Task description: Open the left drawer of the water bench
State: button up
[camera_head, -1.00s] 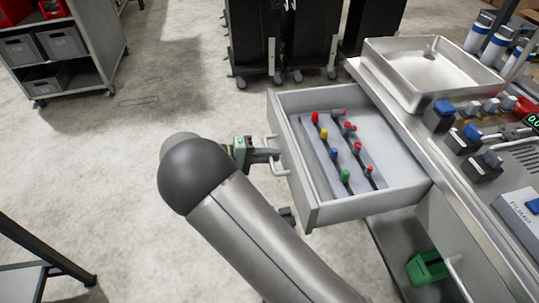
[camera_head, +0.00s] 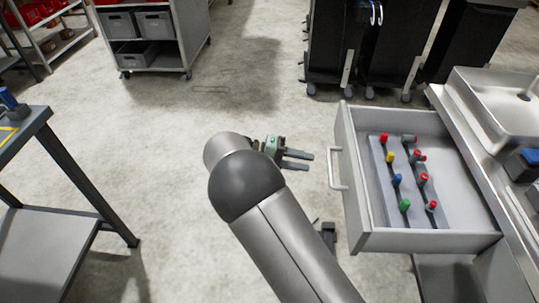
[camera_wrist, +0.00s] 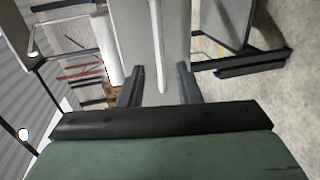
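The left drawer (camera_head: 358,240) of the water bench (camera_head: 510,215) is pulled well out. Inside it lie two grey racks with small fittings with red, yellow, blue and green caps. Its pale bar handle (camera_head: 335,169) is on the drawer front, facing my gripper. My gripper (camera_head: 311,161) is to the left of the handle, with a gap between them. Its two fingers are apart and nothing is between them. In the wrist view the fingers (camera_wrist: 160,88) are spread, with the handle bar (camera_wrist: 157,45) beyond them in front of the drawer front.
A metal sink basin (camera_head: 505,95) is on the bench at the right. Black wheeled cabinets (camera_head: 385,45) stand behind the drawer. A grey shelf cart (camera_head: 165,55) is at the back left, and a table (camera_head: 25,135) is at the left. The floor between is clear.

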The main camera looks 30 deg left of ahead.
jog(key=v, duration=0.9)
